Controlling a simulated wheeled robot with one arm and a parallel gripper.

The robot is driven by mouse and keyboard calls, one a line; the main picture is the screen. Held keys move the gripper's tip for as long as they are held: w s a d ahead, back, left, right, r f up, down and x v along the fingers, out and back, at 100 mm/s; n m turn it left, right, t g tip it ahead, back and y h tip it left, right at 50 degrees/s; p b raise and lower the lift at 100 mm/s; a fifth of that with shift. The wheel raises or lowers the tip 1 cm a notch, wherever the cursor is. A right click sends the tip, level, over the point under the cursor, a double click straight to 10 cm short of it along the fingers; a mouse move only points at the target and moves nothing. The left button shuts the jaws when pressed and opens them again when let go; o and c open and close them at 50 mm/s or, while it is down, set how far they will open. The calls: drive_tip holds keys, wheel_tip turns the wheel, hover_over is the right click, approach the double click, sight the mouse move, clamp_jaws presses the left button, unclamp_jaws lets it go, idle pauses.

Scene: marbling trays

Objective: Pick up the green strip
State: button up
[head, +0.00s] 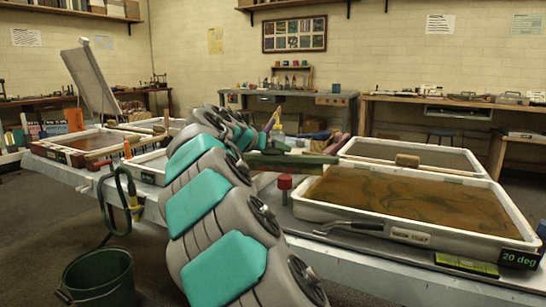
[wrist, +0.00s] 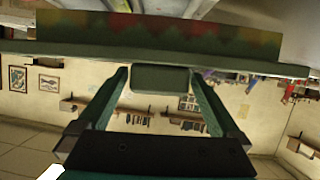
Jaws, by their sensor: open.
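A long dark green strip (head: 292,160) lies level beside the upper part of my arm in the head view, near the left edge of the large brown tray. A long green bar (wrist: 160,57) with red and yellow blotches along one side crosses the top of the wrist view; it looks like the same strip. My gripper (wrist: 158,76) is open, its two fingers apart and pointing toward the bar. The fingertips are close to the bar; I cannot tell whether they touch it. In the head view my arm hides most of the gripper.
A white-rimmed tray of brown liquid (head: 306,211) stands on the right, with another tray (head: 362,148) behind it. A red-topped post (head: 285,184) stands by its left side. A bucket (head: 98,278) stands on the floor.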

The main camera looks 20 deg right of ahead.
drive_tip(key=shift+x, duration=0.85)
drive_tip(key=c, duration=1.3)
